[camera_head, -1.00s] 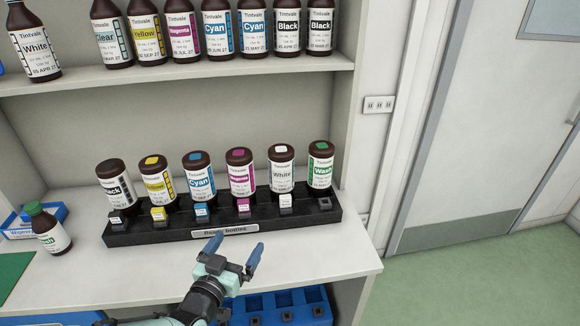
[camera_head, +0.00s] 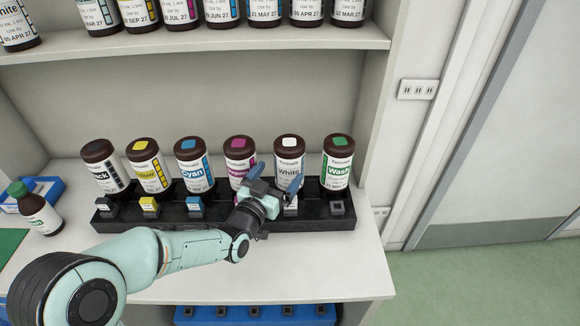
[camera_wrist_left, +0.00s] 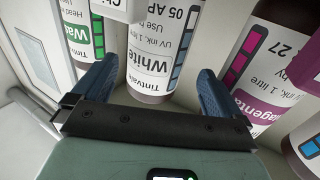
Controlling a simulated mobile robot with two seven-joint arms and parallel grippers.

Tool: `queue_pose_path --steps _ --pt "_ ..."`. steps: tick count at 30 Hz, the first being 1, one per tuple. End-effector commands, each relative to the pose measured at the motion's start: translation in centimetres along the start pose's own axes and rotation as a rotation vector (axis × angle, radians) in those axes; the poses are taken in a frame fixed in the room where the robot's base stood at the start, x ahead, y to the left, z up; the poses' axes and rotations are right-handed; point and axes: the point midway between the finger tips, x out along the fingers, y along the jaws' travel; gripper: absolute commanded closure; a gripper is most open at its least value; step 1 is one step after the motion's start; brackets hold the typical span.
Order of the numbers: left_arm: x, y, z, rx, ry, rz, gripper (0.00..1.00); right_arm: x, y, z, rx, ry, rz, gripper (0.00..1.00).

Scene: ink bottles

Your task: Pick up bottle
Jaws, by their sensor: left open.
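The inverted brown White bottle (camera_head: 289,154) stands in the black rack (camera_head: 170,217), between the Magenta bottle (camera_head: 239,152) and the Wash bottle (camera_head: 338,160). My left gripper (camera_head: 274,178) is open in front of the White bottle, its blue fingers spread to either side of it. In the left wrist view the White bottle (camera_wrist_left: 155,60) sits between the two fingers, with the Magenta bottle (camera_wrist_left: 265,65) to the right and the Wash bottle (camera_wrist_left: 80,35) to the left. I cannot tell whether the fingers touch it. My right gripper is not in view.
The rack also holds the Cyan (camera_head: 193,163), Yellow (camera_head: 146,163) and Black (camera_head: 104,165) bottles. More bottles stand on the shelf (camera_head: 200,45) above. A green-capped bottle (camera_head: 36,210) stands at the left.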

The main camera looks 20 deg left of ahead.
Motion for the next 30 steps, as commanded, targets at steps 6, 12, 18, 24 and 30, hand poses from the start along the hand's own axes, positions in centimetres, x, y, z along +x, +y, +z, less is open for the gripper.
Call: queue_pose_path --steps 6,12,18,24,30 --pt "1.9 0.1 0.0 0.001 -0.001 0.001 0.00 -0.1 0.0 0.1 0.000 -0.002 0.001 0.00" --pt "4.5 0.5 -0.3 0.000 -0.001 0.001 0.00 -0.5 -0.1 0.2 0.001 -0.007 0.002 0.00" --pt "6.7 0.5 -0.2 0.000 -0.001 0.001 0.00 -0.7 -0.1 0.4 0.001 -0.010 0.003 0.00" --pt "6.9 0.5 -0.2 0.001 -0.001 0.001 0.00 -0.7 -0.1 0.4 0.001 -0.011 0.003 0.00" --pt "6.9 0.4 -0.2 0.001 -0.001 0.001 0.46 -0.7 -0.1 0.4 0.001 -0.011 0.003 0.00"
